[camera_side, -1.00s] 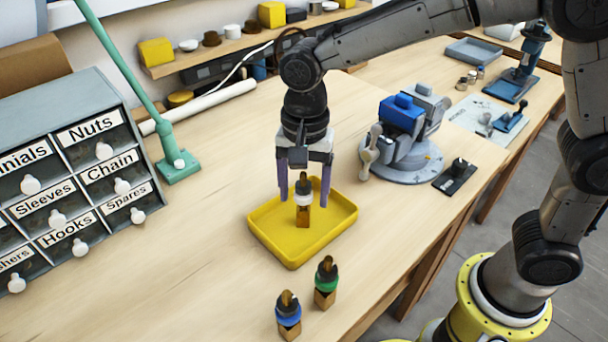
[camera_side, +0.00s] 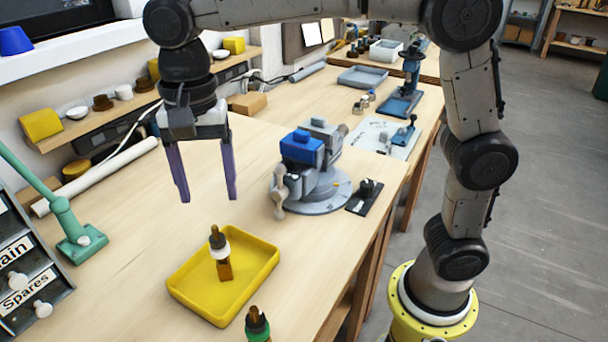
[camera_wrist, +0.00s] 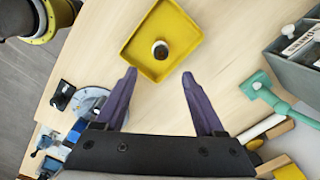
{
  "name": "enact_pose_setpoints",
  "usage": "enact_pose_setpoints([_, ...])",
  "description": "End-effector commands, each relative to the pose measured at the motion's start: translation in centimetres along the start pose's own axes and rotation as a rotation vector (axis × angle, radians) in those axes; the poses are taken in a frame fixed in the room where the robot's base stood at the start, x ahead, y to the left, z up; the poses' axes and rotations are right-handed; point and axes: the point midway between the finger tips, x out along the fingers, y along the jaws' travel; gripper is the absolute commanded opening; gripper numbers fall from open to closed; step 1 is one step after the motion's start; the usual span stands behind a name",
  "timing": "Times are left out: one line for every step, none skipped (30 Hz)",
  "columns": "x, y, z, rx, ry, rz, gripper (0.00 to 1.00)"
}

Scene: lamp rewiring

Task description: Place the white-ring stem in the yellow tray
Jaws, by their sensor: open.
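My gripper (camera_side: 209,198) is open and empty, well above the tray and the stem. In the wrist view its two purple fingers (camera_wrist: 158,74) are spread wide with nothing between them.
A green-ring stem (camera_side: 257,325) stands in front of the tray, cut by the lower edge. A vise with blue jaws (camera_side: 302,148) stands right of the tray. A green lamp stand (camera_side: 72,226) and labelled drawers (camera_side: 28,265) are at left. Bare bench lies behind the tray.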

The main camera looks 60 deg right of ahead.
Motion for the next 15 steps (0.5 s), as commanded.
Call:
enact_pose_setpoints([-0.2,0.4,-0.2,-0.009,0.002,-0.008,0.71])
enact_pose_setpoints([-0.4,0.8,-0.5,-0.019,0.004,-0.017,0.71])
enact_pose_setpoints([-0.6,1.5,-0.8,-0.042,0.008,-0.029,0.71])
enact_pose_setpoints([-0.8,2.2,-1.2,-0.065,0.012,-0.042,0.71])
enact_pose_setpoints([-1.1,3.1,-1.7,-0.093,0.019,-0.058,0.71])
enact_pose_setpoints([-1.4,4.5,-2.3,-0.139,0.031,-0.081,0.71])
enact_pose_setpoints([-1.5,5.7,-2.7,-0.177,0.043,-0.100,0.71])
enact_pose_setpoints([-1.6,7.0,-3.2,-0.217,0.058,-0.120,0.71])
enact_pose_setpoints([-1.7,8.8,-3.7,-0.276,0.081,-0.144,0.71])
enact_pose_setpoints([-1.7,10.2,-4.0,-0.321,0.101,-0.163,0.71])
enact_pose_setpoints([-1.6,11.5,-4.3,-0.367,0.123,-0.179,0.71])
enact_pose_setpoints([-1.4,13.2,-4.6,-0.427,0.154,-0.198,0.71])
enact_pose_setpoints([-1.1,14.6,-4.8,-0.472,0.179,-0.209,0.71])
enact_pose_setpoints([-0.7,15.8,-4.9,-0.517,0.205,-0.219,0.71])
enact_pose_setpoints([-0.2,17.4,-5.0,-0.574,0.242,-0.229,0.71])
